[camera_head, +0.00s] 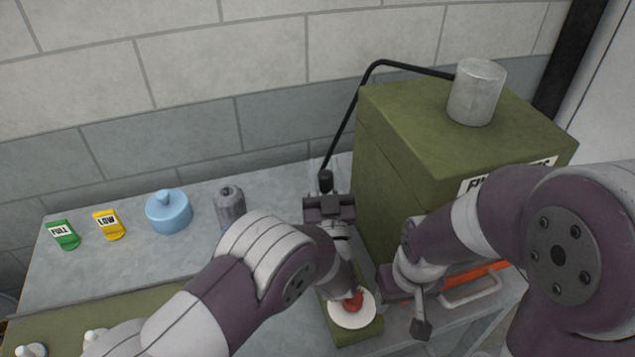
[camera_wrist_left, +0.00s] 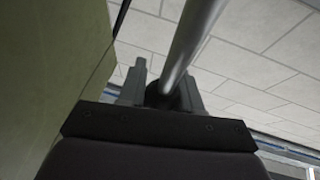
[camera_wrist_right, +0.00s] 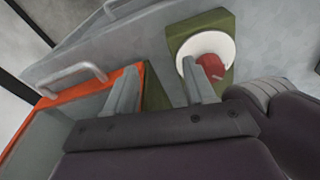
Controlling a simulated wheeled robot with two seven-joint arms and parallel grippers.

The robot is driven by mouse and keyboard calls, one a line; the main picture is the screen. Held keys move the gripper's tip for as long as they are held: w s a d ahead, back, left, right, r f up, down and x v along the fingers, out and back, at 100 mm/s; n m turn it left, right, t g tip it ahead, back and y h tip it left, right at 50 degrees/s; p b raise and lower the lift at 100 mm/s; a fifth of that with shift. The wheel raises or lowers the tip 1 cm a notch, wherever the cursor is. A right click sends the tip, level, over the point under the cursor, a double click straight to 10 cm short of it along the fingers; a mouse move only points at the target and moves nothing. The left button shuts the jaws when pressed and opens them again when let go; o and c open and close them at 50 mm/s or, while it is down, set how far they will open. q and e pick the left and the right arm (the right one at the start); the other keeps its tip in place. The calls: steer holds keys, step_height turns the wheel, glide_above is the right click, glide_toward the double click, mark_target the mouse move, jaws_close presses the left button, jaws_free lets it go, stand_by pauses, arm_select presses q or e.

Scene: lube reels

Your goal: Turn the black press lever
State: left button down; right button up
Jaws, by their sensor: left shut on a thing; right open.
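The black press lever shows as a short black grip (camera_head: 326,180) at the top of the left gripper. My left gripper (camera_head: 328,205) is shut on this grip beside the green box. In the left wrist view the dark grip (camera_wrist_left: 162,95) sits between the fingers, and a grey metal rod (camera_wrist_left: 192,40) runs from it to the upper right. A white disc (camera_head: 351,312) on a green base carries a red piece, partly covered by my left arm. My right gripper (camera_wrist_right: 163,88) is open and empty, pointing towards the orange-rimmed bin.
A tall green box (camera_head: 400,150) bears a metal cylinder (camera_head: 476,92) and a bent black tube (camera_head: 350,105). The orange-rimmed bin (camera_wrist_right: 55,105) has a pale handle.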

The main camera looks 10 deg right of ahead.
arm_select(q)
steer(key=shift+s+f, duration=0.2)
steer(key=shift+s, duration=0.1)
steer(key=shift+r, duration=0.15)
steer(key=c, duration=0.8)
jaws_free()
steer(key=shift+s, duration=0.1)
steer(key=shift+c, duration=0.2)
arm_select(e)
steer(key=shift+f, duration=0.4)
arm_select(q)
steer(key=b+v, duration=0.2)
steer(key=v, duration=0.5)
steer(key=shift+s+f, duration=0.2)
arm_select(e)
step_height(320, 180, down, 2)
steer(key=shift+f, duration=0.2)
